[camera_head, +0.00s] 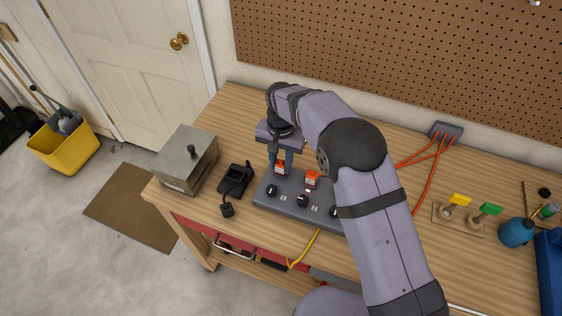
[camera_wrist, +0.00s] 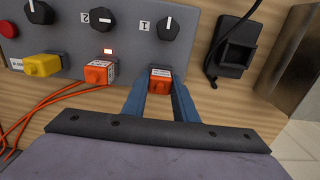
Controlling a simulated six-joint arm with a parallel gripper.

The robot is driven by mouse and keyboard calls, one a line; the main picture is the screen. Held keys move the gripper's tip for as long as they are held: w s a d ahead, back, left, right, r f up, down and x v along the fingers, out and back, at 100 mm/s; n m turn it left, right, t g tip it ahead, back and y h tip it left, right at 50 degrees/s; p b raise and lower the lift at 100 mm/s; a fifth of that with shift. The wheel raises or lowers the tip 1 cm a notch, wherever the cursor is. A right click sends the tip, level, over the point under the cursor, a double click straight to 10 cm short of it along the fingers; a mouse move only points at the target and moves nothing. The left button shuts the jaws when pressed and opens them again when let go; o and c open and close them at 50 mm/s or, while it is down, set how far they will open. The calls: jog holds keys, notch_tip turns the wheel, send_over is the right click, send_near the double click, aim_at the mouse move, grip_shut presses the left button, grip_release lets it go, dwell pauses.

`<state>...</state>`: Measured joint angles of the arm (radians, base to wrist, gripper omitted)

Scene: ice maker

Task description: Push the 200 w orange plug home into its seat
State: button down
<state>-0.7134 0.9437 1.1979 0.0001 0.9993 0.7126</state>
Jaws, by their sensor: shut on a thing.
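My gripper (camera_wrist: 161,84) has its two blue fingers shut on an orange plug (camera_wrist: 160,73) with a white label at the panel's edge. In the head view my gripper (camera_head: 281,163) holds this plug (camera_head: 280,169) at the left back of the grey panel (camera_head: 262,198). A second orange plug (camera_wrist: 100,72) sits beside it, under a lit red indicator; it also shows in the head view (camera_head: 312,177). The label writing is too small to tell which is 200 W. The held plug's seat is hidden, and I cannot tell how deep the plug is.
The panel carries black knobs (camera_wrist: 174,23) and a yellow plug (camera_wrist: 42,65). A black corded device (camera_head: 235,179) and a metal box (camera_head: 186,160) stand left of it. Orange cables (camera_head: 428,182) run to a wall-side block (camera_head: 446,131).

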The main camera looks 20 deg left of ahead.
jog(key=shift+f, duration=0.3)
jog(key=c, duration=1.3)
grip_release()
jog(key=shift+c, duration=0.2)
jog(key=shift+r, duration=0.15)
jog(key=shift+r+b, duration=1.45)
jog(key=shift+r, duration=2.1)
